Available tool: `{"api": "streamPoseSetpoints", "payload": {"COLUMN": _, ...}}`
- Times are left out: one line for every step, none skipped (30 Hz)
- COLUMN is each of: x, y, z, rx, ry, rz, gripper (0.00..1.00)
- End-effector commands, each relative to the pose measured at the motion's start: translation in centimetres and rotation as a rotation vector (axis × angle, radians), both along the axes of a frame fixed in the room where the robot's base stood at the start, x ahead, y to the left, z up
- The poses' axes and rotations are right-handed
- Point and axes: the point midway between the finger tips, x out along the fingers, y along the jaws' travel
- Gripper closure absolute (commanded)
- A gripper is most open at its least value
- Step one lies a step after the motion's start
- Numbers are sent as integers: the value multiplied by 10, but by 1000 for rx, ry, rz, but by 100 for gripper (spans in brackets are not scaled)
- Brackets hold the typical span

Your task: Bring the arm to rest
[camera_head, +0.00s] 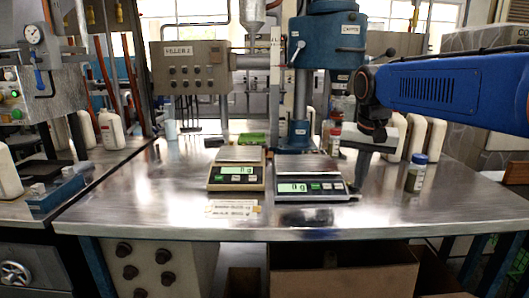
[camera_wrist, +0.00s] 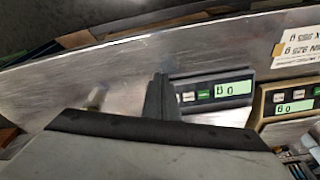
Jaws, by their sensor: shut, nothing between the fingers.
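My blue arm reaches in from the right in the head view. My gripper (camera_head: 368,136) is at its left end, above the steel table (camera_head: 330,225), to the right of the two scales. It is shut and empty. In the wrist view its dark shut fingers (camera_wrist: 161,98) stick up past the pale gripper body, with the table behind them. The tan scale (camera_head: 237,175) and the dark scale (camera_head: 310,187) stand side by side with lit displays. They also show in the wrist view, the dark scale (camera_wrist: 213,90) partly hidden by my gripper.
A small blue-capped jar (camera_head: 416,174) stands on the table at the right, near several white bottles (camera_head: 434,138) partly behind my arm. A blue capping machine (camera_head: 327,42) rises behind the scales. A paper label (camera_head: 233,209) lies before the tan scale. The table's front is mostly clear.

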Motion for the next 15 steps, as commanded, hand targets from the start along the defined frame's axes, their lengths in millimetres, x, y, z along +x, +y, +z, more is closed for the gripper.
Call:
{"api": "streamPoseSetpoints", "payload": {"x": -18, "y": -4, "z": -4, "rx": 0, "ry": -11, "rz": 16, "gripper": 100}}
{"api": "streamPoseSetpoints", "payload": {"x": -27, "y": -6, "z": -8, "rx": -2, "ry": -16, "rz": 29, "gripper": 100}}
{"api": "streamPoseSetpoints", "payload": {"x": -39, "y": -9, "z": -13, "rx": -2, "ry": -24, "rz": 44, "gripper": 100}}
{"api": "streamPoseSetpoints", "payload": {"x": -49, "y": -10, "z": -17, "rx": -4, "ry": -30, "rz": 57, "gripper": 100}}
{"api": "streamPoseSetpoints", "payload": {"x": -58, "y": -12, "z": -21, "rx": -4, "ry": -36, "rz": 67, "gripper": 100}}
{"api": "streamPoseSetpoints", "payload": {"x": -70, "y": -14, "z": -26, "rx": -6, "ry": -45, "rz": 85, "gripper": 100}}
{"api": "streamPoseSetpoints", "payload": {"x": -79, "y": -15, "z": -31, "rx": -7, "ry": -50, "rz": 96, "gripper": 100}}
{"api": "streamPoseSetpoints", "payload": {"x": -88, "y": -17, "z": -35, "rx": -8, "ry": -57, "rz": 108, "gripper": 100}}
{"api": "streamPoseSetpoints", "payload": {"x": -100, "y": -19, "z": -42, "rx": -11, "ry": -64, "rz": 123, "gripper": 100}}
{"api": "streamPoseSetpoints", "payload": {"x": -109, "y": -20, "z": -47, "rx": -13, "ry": -71, "rz": 134, "gripper": 100}}
{"api": "streamPoseSetpoints", "payload": {"x": -118, "y": -22, "z": -52, "rx": -15, "ry": -78, "rz": 146, "gripper": 100}}
{"api": "streamPoseSetpoints", "payload": {"x": -130, "y": -23, "z": -60, "rx": -18, "ry": -86, "rz": 160, "gripper": 100}}
{"api": "streamPoseSetpoints", "payload": {"x": -138, "y": -24, "z": -66, "rx": -21, "ry": -92, "rz": 173, "gripper": 100}}
{"api": "streamPoseSetpoints", "payload": {"x": -147, "y": -26, "z": -72, "rx": -23, "ry": -99, "rz": 183, "gripper": 100}}
{"api": "streamPoseSetpoints", "payload": {"x": -159, "y": -27, "z": -80, "rx": -26, "ry": -106, "rz": 199, "gripper": 100}}
